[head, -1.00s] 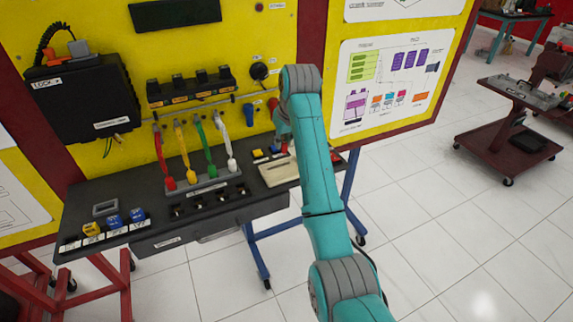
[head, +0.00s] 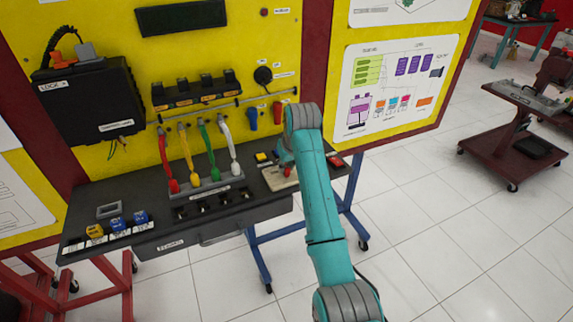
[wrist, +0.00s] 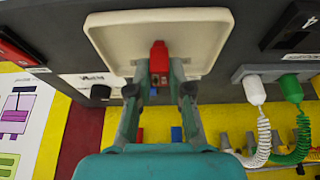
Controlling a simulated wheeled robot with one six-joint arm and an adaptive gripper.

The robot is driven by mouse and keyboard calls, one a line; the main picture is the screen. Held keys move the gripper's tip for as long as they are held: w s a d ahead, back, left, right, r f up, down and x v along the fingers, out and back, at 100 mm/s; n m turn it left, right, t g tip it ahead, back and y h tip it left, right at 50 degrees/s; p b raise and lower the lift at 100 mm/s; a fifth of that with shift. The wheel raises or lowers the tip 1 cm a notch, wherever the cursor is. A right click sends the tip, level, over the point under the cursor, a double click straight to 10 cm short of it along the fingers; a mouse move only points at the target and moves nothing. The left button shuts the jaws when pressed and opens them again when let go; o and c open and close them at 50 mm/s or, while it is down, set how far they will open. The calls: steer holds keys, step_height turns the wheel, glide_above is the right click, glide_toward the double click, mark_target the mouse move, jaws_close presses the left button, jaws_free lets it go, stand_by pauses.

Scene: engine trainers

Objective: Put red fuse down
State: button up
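The red fuse (wrist: 159,58) sits between the two fingertips of my gripper (wrist: 159,72) in the wrist view. The fingers are drawn in close on both sides of it. The cream tray (wrist: 205,28) lies right beyond the fuse. In the head view the red fuse (head: 287,171) shows at the end of my gripper (head: 285,160), over the tray (head: 272,179). I cannot tell whether the fuse touches the tray. My arm hides part of the tray's right side.
Coloured cables (head: 207,158) stand in a holder left of the tray. A row of black sockets (head: 213,203) lines the bench front. The yellow panel (head: 210,55) rises behind.

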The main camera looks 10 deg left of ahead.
steer(key=shift+o, duration=1.4)
steer(key=shift+r, duration=0.15)
steer(key=v, duration=1.2)
